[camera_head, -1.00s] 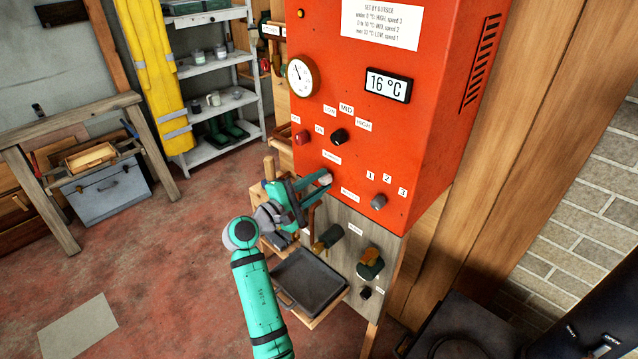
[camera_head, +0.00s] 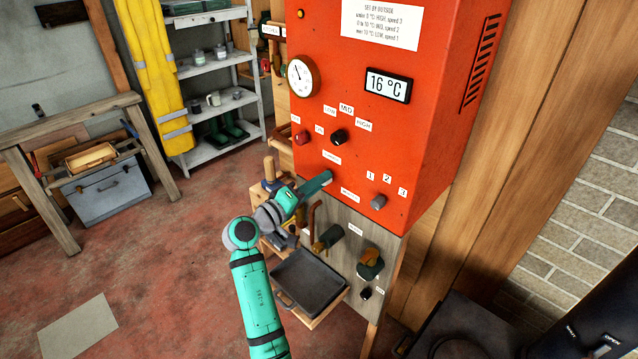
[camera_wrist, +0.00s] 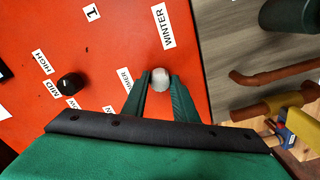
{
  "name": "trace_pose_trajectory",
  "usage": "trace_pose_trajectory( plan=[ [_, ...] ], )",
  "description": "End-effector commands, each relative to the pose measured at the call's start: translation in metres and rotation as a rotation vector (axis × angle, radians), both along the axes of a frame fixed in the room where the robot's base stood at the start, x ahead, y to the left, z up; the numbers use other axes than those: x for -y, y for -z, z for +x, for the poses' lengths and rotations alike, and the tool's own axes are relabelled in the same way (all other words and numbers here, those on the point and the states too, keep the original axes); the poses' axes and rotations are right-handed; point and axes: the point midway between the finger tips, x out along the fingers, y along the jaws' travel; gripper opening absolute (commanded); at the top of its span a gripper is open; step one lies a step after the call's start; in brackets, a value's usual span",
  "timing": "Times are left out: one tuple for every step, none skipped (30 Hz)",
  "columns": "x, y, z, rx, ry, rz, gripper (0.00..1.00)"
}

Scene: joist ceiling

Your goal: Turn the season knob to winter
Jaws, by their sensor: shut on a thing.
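The season knob (camera_wrist: 160,77) is a pale grey round knob on the orange heater panel, seen in the wrist view. The WINTER label (camera_wrist: 162,26) stands above it there, and a SUMMER label (camera_wrist: 125,80), partly hidden, lies to its left. My green gripper (camera_wrist: 160,85) is shut on the knob, one finger on each side. In the head view my gripper (camera_head: 322,181) reaches the lower left of the panel and hides most of the knob. I cannot tell which way the knob points.
The dark fan knob (camera_head: 339,137), a red knob (camera_head: 302,138) and a grey speed knob (camera_head: 379,202) sit on the same panel. Open floor lies to the left.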

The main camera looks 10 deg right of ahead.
Motion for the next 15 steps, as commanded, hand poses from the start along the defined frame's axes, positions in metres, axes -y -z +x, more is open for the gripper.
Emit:
trace_pose_trajectory(
  plan=[
    [0.0,0.0014,-0.0007,0.016,0.001,0.013,0.04],
    [0.0,0.0014,-0.0007,0.027,0.002,0.021,0.04],
    [0.0,0.0015,-0.0007,0.04,0.002,0.03,0.04],
    [0.0,0.0015,-0.0007,0.05,0.002,0.036,0.04],
    [0.0,0.0017,-0.0007,0.057,0.002,0.041,0.04],
    [0.0,0.0017,-0.0007,0.067,0.002,0.047,0.04],
    [0.0,0.0017,-0.0007,0.074,0.002,0.052,0.04],
    [0.0,0.0018,-0.0008,0.079,0.002,0.055,0.04],
    [0.0001,0.0018,-0.0007,0.085,0.002,0.059,0.04],
    [0.0001,0.0018,-0.0007,0.088,0.002,0.061,0.04],
    [0.0002,0.0018,-0.0008,0.091,0.003,0.064,0.04],
    [0.0001,0.0019,-0.0008,0.094,0.003,0.066,0.04],
    [0.0002,0.002,-0.0008,0.097,0.003,0.067,0.04],
    [0.0002,0.0021,-0.0008,0.098,0.003,0.068,0.04],
    [0.0002,0.0021,-0.0008,0.099,0.003,0.07,0.04]
  ],
)
